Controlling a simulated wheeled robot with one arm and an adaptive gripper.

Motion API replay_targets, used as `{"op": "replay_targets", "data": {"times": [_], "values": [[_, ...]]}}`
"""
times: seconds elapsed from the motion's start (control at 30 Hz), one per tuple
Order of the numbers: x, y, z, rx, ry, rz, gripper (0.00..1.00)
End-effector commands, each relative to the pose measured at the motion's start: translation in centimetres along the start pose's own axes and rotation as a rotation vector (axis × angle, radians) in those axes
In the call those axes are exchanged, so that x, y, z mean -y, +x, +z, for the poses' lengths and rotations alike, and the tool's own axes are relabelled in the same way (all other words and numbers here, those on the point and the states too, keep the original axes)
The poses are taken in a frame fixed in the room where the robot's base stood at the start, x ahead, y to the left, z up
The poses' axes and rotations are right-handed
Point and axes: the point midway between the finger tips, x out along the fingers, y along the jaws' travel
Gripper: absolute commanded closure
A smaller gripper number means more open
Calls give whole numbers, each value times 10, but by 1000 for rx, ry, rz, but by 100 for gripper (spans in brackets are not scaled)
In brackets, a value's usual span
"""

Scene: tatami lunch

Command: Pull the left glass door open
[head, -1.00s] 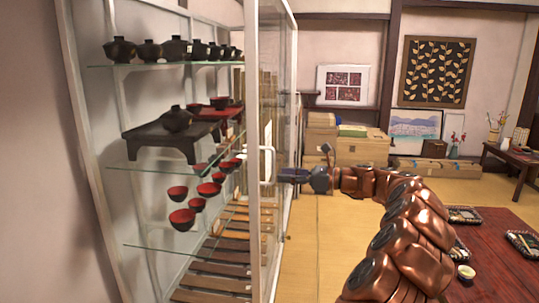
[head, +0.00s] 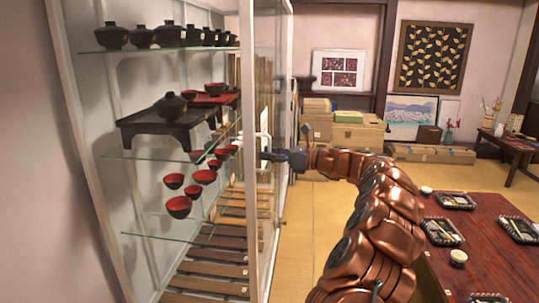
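The glass cabinet (head: 58,40) stands along the left wall. Its front is seen steeply from the side, with a white upright (head: 251,200) at its near edge. The narrow glass door (head: 271,60) shows just right of this upright. A white handle (head: 264,137) sticks out beside the upright. My gripper (head: 266,156) is at the handle's lower part, with its dark fingers pointing left. The fingers are small and partly overlap the handle, so their grip and any contact are unclear. I cannot tell whether the door stands ajar.
Lidded black bowls (head: 172,35), a black stand (head: 160,130) and red bowls (head: 178,206) are on the glass shelves. A low red table (head: 470,270) with several trays is at the right. Boxes (head: 358,130) stand at the back. Tatami floor (head: 310,230) lies clear between cabinet and table.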

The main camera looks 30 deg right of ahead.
Motion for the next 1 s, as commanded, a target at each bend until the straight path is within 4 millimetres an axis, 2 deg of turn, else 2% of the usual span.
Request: {"op": "replay_targets", "data": {"times": [0.17, 0.53, 1.0], "values": [[0, 0, 0, 0, -1, 0, 63], [0, 0, 0, 0, -1, 0, 100], [0, 0, 0, 0, -1, 1, 100]]}}
